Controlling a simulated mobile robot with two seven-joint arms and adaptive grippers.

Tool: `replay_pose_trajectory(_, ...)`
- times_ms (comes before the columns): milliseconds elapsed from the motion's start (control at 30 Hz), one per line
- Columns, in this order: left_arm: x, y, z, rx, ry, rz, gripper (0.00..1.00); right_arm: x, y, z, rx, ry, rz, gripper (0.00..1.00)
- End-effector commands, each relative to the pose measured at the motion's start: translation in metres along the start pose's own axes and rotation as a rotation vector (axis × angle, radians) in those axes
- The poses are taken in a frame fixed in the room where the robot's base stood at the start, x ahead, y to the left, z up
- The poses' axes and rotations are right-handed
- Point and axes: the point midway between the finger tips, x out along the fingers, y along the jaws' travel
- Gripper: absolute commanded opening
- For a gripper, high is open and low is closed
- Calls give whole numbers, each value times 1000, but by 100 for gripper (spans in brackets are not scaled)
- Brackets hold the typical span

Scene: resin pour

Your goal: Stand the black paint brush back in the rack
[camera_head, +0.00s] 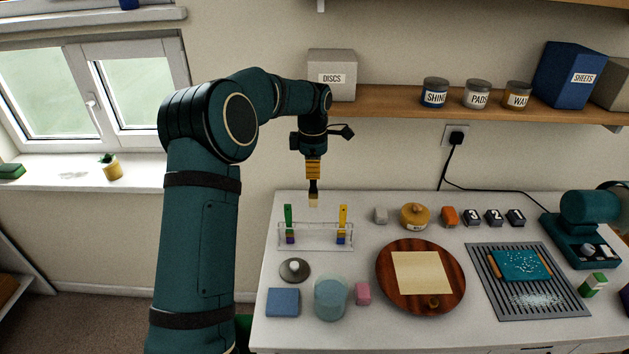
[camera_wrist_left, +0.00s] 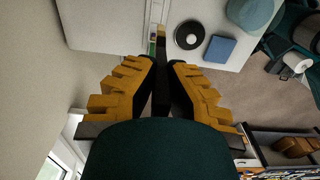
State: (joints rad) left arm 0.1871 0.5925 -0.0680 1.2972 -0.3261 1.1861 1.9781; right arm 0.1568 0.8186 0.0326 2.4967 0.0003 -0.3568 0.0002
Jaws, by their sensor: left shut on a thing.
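My left gripper (camera_head: 313,178) is shut on the black paint brush (camera_head: 313,189) and holds it upright, pale bristles down, above the table's back left part. In the left wrist view the brush's black handle (camera_wrist_left: 161,88) runs between the yellow fingers of my left gripper (camera_wrist_left: 161,68). The clear rack (camera_head: 316,246) stands on the table below, in front of the brush in the head view. A green brush (camera_head: 288,216) stands in its left end and a yellow brush (camera_head: 343,218) in its right end. The middle of the rack looks empty. My right gripper is not in view.
A grey disc with a white knob (camera_head: 295,270), a blue block (camera_head: 283,302), a bluish cup (camera_head: 331,298) and a pink block (camera_head: 363,293) lie in front of the rack. A round wooden board (camera_head: 388,287) is to the right. A shelf (camera_head: 385,104) hangs behind.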

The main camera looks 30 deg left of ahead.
Motion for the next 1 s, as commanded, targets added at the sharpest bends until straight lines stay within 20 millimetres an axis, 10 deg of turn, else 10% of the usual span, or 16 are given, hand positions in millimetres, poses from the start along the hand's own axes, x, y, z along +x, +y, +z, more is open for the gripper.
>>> replay_pose_trajectory(1000, 63, 8, -1, -14, 0, -1, 0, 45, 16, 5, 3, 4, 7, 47)
